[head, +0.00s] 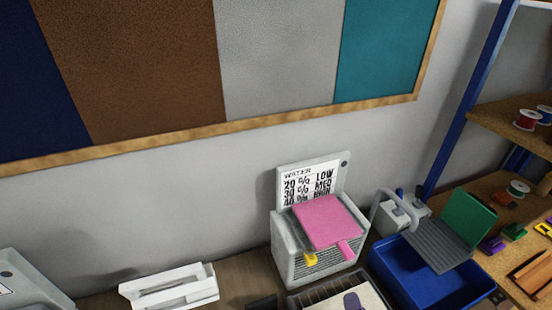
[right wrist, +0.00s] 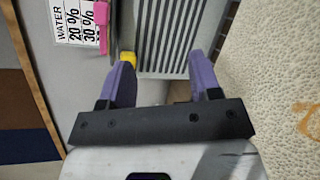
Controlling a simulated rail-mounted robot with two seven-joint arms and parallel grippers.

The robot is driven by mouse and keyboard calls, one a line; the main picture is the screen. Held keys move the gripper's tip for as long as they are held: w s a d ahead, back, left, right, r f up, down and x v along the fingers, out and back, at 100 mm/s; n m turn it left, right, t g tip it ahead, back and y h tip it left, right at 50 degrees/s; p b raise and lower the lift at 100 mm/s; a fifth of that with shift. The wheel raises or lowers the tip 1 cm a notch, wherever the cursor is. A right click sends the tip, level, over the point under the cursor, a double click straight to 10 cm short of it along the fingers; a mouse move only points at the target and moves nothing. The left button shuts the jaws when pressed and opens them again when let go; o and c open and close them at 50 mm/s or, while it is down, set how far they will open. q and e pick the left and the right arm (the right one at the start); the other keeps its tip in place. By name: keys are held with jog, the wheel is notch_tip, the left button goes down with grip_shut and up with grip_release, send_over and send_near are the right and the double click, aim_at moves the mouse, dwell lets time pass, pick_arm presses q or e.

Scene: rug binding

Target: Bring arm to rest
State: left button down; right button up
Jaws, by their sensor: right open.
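My right gripper (right wrist: 158,72) shows in the right wrist view with its two purple fingers spread apart. Nothing is between them. Beyond the fingertips is the grey ribbed front of a box (right wrist: 172,35), which also stands against the wall in the head view (head: 327,262). In the head view a small purple shape shows at the bottom edge, and I cannot tell whether it is a fingertip of mine or a mark on the beige piece (head: 330,296). My left gripper is not in view.
A pink piece (head: 325,220) lies on the box, below a water sign (head: 300,183). A blue tray (head: 390,268) and a shelf with spools (head: 527,119) stand right. A white holder (head: 170,287) stands left. In the wrist view a beige textured surface (right wrist: 275,75) is close at right.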

jog(key=s+d+r+m+g+h, duration=0.25)
jog(key=s+m+g, duration=0.3)
jog(key=m, duration=1.05)
jog(key=s+f+m+g+y, duration=0.1)
jog(key=s+f+g, duration=0.1)
jog(key=s, duration=0.5)
jog(key=s+f+m+g+y, duration=0.1)
jog(key=s+f+m+g, duration=0.1)
jog(key=s+f, duration=0.2)
jog(key=s+f+m+g+y, duration=0.1)
jog(key=s+f+m+g, duration=0.1)
jog(key=s, duration=0.8)
jog(key=shift+s+a+f+g, duration=0.1)
jog(key=shift+a+f+g, duration=0.15)
jog(key=shift+f, duration=0.3)
jog(key=shift+s+a+f+g, duration=0.1)
jog(key=shift+f+g, duration=0.1)
jog(key=shift+f, duration=0.3)
notch_tip(320, 180, up, 20)
jog(key=p, duration=1.9)
jog(key=shift+w, duration=0.4)
jog(key=shift+f, duration=0.1)
